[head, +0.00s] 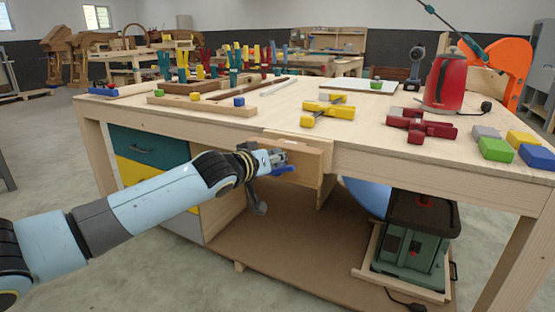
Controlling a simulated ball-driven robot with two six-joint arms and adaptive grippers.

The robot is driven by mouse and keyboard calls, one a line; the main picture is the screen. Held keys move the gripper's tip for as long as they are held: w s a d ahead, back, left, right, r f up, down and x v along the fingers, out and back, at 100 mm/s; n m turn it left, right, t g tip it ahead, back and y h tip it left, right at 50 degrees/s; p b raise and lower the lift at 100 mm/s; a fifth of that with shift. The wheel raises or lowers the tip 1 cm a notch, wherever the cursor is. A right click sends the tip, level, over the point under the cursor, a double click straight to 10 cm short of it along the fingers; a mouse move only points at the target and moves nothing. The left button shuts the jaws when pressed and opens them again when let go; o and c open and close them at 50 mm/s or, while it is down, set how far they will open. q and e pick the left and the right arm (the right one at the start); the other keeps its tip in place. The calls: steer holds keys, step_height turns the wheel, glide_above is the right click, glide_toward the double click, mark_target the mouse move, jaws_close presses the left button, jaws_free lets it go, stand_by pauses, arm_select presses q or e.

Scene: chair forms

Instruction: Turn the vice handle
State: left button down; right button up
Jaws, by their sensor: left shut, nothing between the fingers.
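The wooden vice jaw (303,152) is on the front edge of the workbench, near the middle. My left gripper (282,162) is in front of the jaw's left part and hides some of it. The gripper is shut with nothing between its fingers. A dark grey bar with a wider end, seemingly the vice handle (258,198), hangs slanting down just below the gripper. Its upper end is hidden behind the gripper, so I cannot tell whether they touch. A small blue piece shows at the fingers. My right gripper is not in view.
The workbench top (270,118) holds clamps, a red kettle (445,82), coloured blocks (495,149) and a tray (358,86). Drawers (143,148) are under its left side. A green machine (412,240) stands on the lower shelf at right. The floor in front is clear.

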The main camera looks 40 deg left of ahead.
arm_select(q)
steer(key=shift+d+m, duration=0.15)
steer(key=shift+m, duration=0.15)
steer(key=shift+w+d+f+m+y+p, duration=0.1)
steer(key=shift+d+f+m+y+p, duration=0.25)
steer(key=shift+m+p, duration=0.2)
stand_by(0.5)
